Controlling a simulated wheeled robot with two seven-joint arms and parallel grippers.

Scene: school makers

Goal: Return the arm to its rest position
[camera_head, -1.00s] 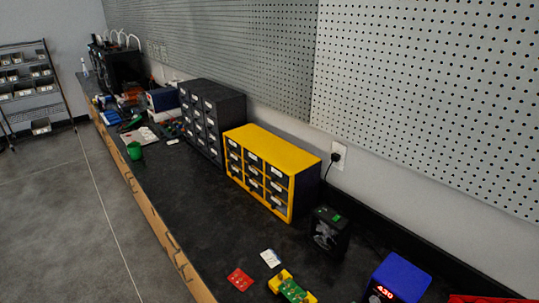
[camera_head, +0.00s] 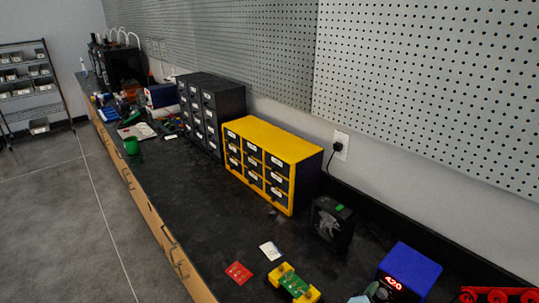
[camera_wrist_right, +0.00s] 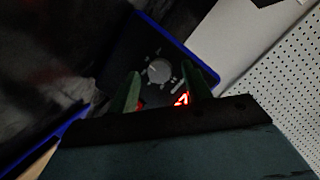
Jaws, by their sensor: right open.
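My right gripper (camera_wrist_right: 162,72) shows in the right wrist view as two green fingers, spread apart with nothing gripped between them. Beyond the fingers is the blue-edged soldering station (camera_wrist_right: 150,45), with a knob and red lit digits partly behind a finger. In the head view the blue station (camera_head: 409,270) stands on the bench at the lower right, with a red display. A small pale teal shape (camera_head: 360,299) shows at the bottom edge beside it; I cannot tell what it is. My left gripper is not in view.
The black bench (camera_head: 200,205) runs along a pegboard wall. A yellow drawer cabinet (camera_head: 280,140), a black fan box (camera_head: 331,222), a green board in a yellow holder (camera_head: 293,284), a red card (camera_head: 239,273) and a red rack (camera_head: 497,295) stand or lie on it. The bench's middle is mostly clear.

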